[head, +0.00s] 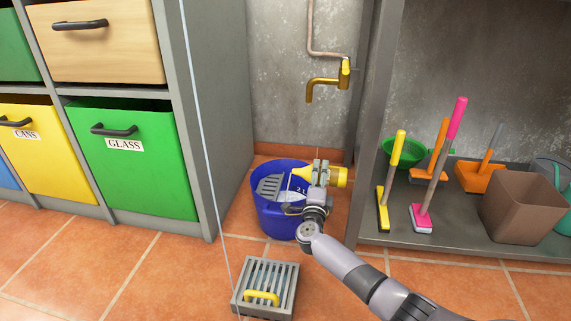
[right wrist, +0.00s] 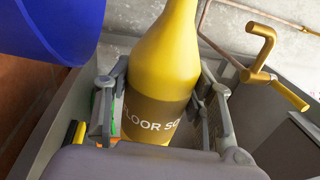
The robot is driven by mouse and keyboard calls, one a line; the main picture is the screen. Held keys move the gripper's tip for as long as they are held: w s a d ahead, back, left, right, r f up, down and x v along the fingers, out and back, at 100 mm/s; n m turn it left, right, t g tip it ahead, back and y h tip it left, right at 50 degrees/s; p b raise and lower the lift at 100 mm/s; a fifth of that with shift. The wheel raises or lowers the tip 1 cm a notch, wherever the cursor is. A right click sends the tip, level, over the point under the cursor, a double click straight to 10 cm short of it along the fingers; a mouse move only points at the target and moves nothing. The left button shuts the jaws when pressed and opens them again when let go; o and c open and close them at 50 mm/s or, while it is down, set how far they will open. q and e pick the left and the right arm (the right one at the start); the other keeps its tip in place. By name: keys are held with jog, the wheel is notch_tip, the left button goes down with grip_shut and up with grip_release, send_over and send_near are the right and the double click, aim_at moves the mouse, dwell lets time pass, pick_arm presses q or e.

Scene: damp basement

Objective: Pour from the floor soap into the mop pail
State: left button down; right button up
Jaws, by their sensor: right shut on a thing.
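The blue mop pail (head: 272,222) stands on the tiled floor below the brass tap, with a grey slotted insert (head: 270,186) at its left side. It also shows at the top left of the right wrist view (right wrist: 50,28). My right gripper (head: 318,175) is shut on the yellow floor soap bottle (head: 342,177), above the pail's right side. The bottle lies tipped sideways, its neck end toward the pail. In the right wrist view the bottle (right wrist: 165,62) sits between both fingers, its mouth out of frame. I cannot tell whether soap is flowing. My left gripper is not in view.
A floor grate (head: 265,288) with a yellow handle lies in front of the pail. The brass tap (head: 325,84) is above. A low shelf (head: 392,225) with brushes and a brown bin (head: 522,205) stands right; the grey cabinet (head: 210,110) with a green bin (head: 135,160) is left.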

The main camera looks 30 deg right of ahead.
jog(key=m, duration=0.1)
jog(key=r+m, duration=0.1)
jog(key=m, duration=0.1)
jog(key=m+g, duration=0.1)
jog(key=shift+r+m+h, duration=0.3)
jog(key=shift+r+h, duration=0.05)
jog(key=shift+h, duration=0.05)
jog(key=r+m, duration=0.1)
jog(key=m, duration=0.2)
jog(key=shift+r, duration=0.1)
jog(key=m, duration=0.1)
jog(key=r+m+g, duration=0.1)
jog(key=m, duration=0.2)
jog(key=shift+r+m+h+b, duration=0.3)
jog(key=shift+m+b, duration=0.1)
jog(key=m, duration=0.2)
jog(key=r+m+g, duration=0.1)
jog(key=m, duration=0.1)
jog(key=shift+r, duration=0.3)
jog(key=m, duration=0.1)
jog(key=r+m, duration=0.1)
jog(key=m, duration=0.1)
jog(key=shift+p, duration=0.3)
